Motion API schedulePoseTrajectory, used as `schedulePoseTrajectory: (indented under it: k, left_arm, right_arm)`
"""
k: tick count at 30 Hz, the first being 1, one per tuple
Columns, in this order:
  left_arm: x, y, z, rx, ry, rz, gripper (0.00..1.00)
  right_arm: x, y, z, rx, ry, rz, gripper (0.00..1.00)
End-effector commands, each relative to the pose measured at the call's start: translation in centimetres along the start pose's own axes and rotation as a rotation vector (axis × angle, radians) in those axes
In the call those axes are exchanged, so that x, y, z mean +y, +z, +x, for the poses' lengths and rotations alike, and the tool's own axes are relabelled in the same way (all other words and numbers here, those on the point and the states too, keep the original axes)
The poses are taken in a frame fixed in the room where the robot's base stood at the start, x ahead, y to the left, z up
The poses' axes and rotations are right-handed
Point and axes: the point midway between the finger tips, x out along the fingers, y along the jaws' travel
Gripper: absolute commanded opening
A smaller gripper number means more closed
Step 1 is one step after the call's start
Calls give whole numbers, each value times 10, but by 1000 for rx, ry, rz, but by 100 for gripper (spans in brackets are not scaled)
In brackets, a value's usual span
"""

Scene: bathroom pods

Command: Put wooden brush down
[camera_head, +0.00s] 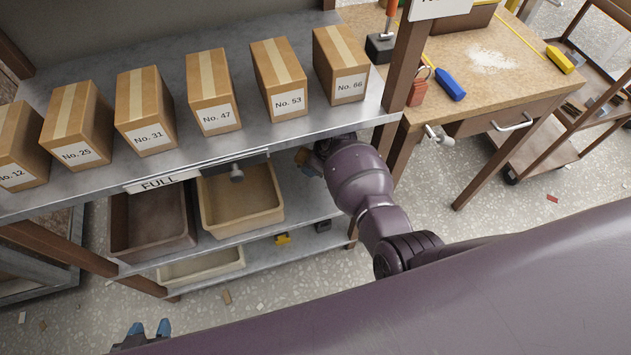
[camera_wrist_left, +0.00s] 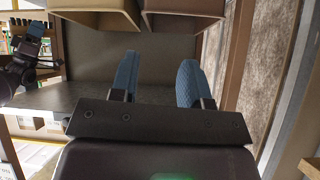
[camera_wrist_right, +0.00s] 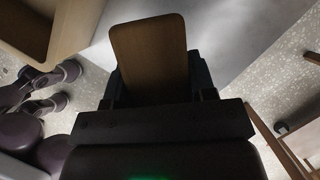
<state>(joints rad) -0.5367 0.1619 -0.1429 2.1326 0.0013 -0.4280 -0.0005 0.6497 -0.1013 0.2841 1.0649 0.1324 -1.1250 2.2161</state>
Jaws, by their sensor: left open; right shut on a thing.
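The wooden brush (camera_wrist_right: 150,50) shows in the right wrist view as a flat brown wooden piece with rounded corners, standing up between the fingers of my right gripper (camera_wrist_right: 155,80). My right gripper is shut on it. In the head view, my right arm reaches under the grey top shelf, and a small brown part of the brush (camera_head: 302,157) shows at its end, beside the tan bin; bristles cannot be made out. My left gripper (camera_head: 148,330) shows its blue fingertips at the bottom of the head view. In the left wrist view it (camera_wrist_left: 158,80) is open and empty.
Several numbered cardboard boxes (camera_head: 215,90) line the top shelf (camera_head: 60,195). A tan bin (camera_head: 240,200) and a brown bin (camera_head: 150,225) sit on the shelf below. Right of the tan bin, the lower shelf (camera_head: 305,205) has bare room. A workbench (camera_head: 490,80) stands at right.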

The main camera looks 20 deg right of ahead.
Motion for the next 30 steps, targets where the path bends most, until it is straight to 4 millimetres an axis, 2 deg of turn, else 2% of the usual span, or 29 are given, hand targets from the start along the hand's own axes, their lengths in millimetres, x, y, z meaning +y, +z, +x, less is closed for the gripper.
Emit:
schedulePoseTrajectory:
  k: [5,9,15,21,30]
  left_arm:
    - [2,16,5,-28,4,0,43]
    - [4,27,13,-47,8,1,43]
    - [2,27,20,-45,7,4,43]
    - [2,28,23,-45,8,5,43]
    - [3,25,22,-39,9,4,43]
  right_arm:
    - [2,-12,23,7,6,2,32]
    - [4,-25,50,12,10,2,32]
    - [2,-35,77,8,6,2,32]
    - [1,-37,88,3,2,0,32]
    - [0,-36,87,0,0,-1,32]
